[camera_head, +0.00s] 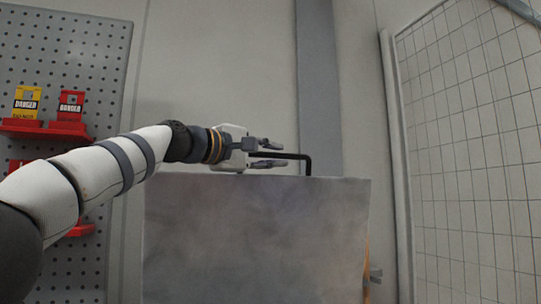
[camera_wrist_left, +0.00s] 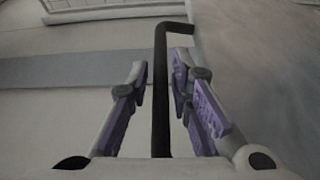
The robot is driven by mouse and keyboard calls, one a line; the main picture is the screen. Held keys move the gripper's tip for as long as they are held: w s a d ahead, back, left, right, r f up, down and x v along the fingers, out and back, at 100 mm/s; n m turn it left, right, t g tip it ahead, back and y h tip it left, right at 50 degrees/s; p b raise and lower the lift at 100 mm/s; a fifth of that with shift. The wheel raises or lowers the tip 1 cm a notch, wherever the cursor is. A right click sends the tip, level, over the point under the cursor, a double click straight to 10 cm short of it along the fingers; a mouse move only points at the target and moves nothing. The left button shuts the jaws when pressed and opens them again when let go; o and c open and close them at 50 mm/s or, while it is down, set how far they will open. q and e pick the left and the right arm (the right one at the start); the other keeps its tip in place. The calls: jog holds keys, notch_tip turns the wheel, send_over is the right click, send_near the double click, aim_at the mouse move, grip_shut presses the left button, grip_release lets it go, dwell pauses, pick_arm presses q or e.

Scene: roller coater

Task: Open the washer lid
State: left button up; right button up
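The washer lid (camera_head: 255,240) is a large grey panel in the middle of the head view. A black bar handle (camera_head: 308,162) stands at its top edge, with one end bent down to the lid. My left gripper (camera_head: 272,153) is at the handle, its fingers pointing right along the bar. In the left wrist view the handle (camera_wrist_left: 161,95) runs between the two purple-padded fingers (camera_wrist_left: 166,100). The fingers are apart, with a gap on the left side of the bar; the right finger is close to it, and contact is unclear. My right gripper is not in view.
A grey pegboard (camera_head: 75,60) with red and yellow danger-tag holders (camera_head: 70,108) is at the left. A wire mesh panel (camera_head: 470,150) stands at the right. A plain wall is behind the lid, and the space above the handle is clear.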

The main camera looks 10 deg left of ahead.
pick_arm(q)
jog(key=shift+s+a+r, duration=0.1)
jog(key=shift+s+a, duration=0.15)
jog(key=shift+a, duration=0.05)
jog(key=v, duration=1.1)
jog(key=shift+s, duration=0.15)
